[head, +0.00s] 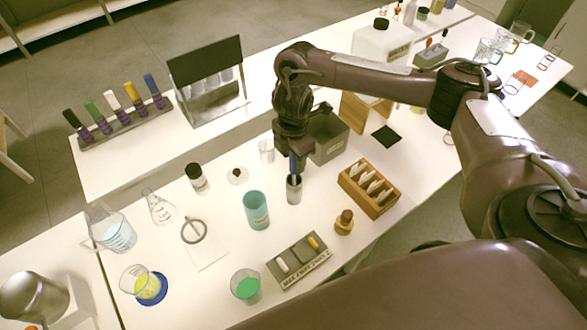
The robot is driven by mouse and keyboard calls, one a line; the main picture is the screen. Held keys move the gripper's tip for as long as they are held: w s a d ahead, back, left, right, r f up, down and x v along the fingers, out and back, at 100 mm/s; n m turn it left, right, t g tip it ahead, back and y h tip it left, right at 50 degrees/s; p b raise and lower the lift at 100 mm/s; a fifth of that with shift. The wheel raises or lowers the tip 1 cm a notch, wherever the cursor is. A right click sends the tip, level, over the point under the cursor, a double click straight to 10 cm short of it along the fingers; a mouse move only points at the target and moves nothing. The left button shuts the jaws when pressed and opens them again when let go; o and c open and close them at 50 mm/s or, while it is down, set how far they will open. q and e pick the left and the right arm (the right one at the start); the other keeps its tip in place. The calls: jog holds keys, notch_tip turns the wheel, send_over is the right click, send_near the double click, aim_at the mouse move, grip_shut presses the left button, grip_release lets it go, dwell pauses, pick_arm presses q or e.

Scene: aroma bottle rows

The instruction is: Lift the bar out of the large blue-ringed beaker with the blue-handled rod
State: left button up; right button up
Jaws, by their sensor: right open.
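My right gripper (293,156) points down over a narrow grey cup (294,191) in the middle of the table. A blue handle (293,165) stands upright between or just beside its fingers, above the cup; I take it for the blue-handled rod. The fingers are open, and the arm hides part of the handle. A beaker with yellow liquid (147,288) and a blue ring (163,292) around its base stands at the front left, well away from the gripper. I cannot make out a bar in it. My left gripper is not in view.
A teal cup (256,210), a beaker of green liquid (246,287) and a grey tray (274,270) with small pieces stand nearby. A wooden rack (363,196) and a grey bin (327,141) flank the gripper. A beaker of pale blue liquid (116,236) stands left.

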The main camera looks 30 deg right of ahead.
jog(key=shift+d+f, duration=0.1)
jog(key=shift+f, duration=0.7)
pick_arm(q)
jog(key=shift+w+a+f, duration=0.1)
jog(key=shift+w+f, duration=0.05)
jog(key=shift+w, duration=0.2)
pick_arm(e)
jog(key=shift+c, duration=0.4)
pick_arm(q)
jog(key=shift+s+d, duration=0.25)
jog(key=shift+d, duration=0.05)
pick_arm(e)
jog(key=c, duration=0.9)
jog(key=shift+r, duration=0.1)
